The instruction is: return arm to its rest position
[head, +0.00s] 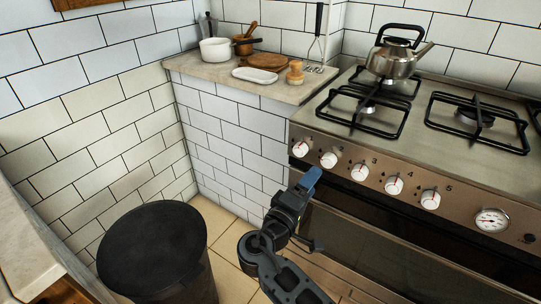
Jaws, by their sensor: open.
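My arm rises from the bottom of the head view, in front of the stove. The gap between the fingers is hard to make out from this angle.
The steel stove (440,120) fills the right side, with a kettle (393,58) on a back burner. A counter (205,68) holds a white pot (215,51), a wooden board (265,62) and a white dish (255,75). A black round bin (150,250) stands left of my arm.

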